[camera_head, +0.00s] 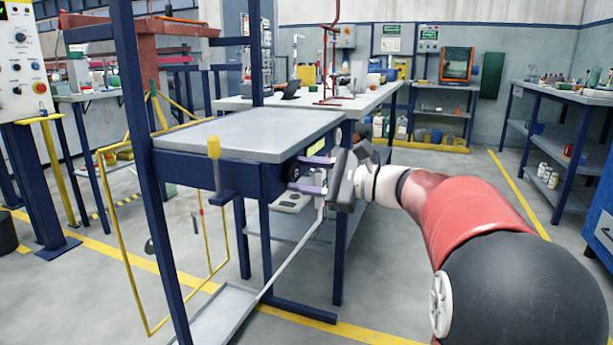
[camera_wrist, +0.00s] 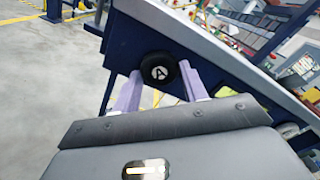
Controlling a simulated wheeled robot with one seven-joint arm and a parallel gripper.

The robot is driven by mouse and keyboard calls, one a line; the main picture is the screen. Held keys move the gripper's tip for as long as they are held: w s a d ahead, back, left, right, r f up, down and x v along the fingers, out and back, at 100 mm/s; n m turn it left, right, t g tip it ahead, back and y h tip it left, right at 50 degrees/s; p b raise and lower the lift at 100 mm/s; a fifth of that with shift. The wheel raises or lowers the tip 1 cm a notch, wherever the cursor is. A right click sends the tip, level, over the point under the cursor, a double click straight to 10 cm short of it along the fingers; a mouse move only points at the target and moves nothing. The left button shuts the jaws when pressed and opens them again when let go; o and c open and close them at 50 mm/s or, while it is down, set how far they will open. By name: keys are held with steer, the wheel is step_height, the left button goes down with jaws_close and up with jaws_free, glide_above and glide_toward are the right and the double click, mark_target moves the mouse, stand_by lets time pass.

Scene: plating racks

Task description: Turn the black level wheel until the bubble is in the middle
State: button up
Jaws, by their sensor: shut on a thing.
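The black level wheel (camera_wrist: 158,68) is on the dark blue side of the grey-topped table (camera_head: 250,130), with a white mark on its face in the wrist view. My gripper (camera_wrist: 161,74) has its two purple fingers on either side of the wheel, shut on its rim. In the head view my gripper (camera_head: 296,173) reaches the table's right end from the right, and the wheel is partly hidden by the fingers. A small yellow-green strip (camera_head: 316,148) shows on the frame just above the fingers; it may be the level vial. I cannot make out a bubble.
A blue post (camera_head: 145,150) and a yellow-handled clamp (camera_head: 214,150) stand at the table's left. A long white bench (camera_head: 300,98) is behind it. A shelf bench (camera_head: 570,96) stands at the right. The floor between them is mostly clear.

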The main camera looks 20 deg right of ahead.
steer(key=o, duration=1)
steer(key=v, duration=0.8)
steer(key=shift+a, duration=0.15)
steer(key=s+a+f+n+g+h+p, duration=0.4)
steer(key=s+a+f+n+g+h, duration=0.3)
steer(key=s+a, duration=0.45)
steer(key=s+d+f+n+t+h+p, duration=0.1)
steer(key=s+d+f+n+h, duration=0.1)
steer(key=s+n, duration=0.3)
steer(key=s+d+f+n+t+h+p, duration=0.1)
steer(key=s+d+f+n+h, duration=0.1)
steer(key=s+f+n+h, duration=0.3)
steer(key=shift+s+d+f+h, duration=0.2)
steer(key=shift+s+f+h, duration=0.1)
steer(key=shift+s, duration=0.85)
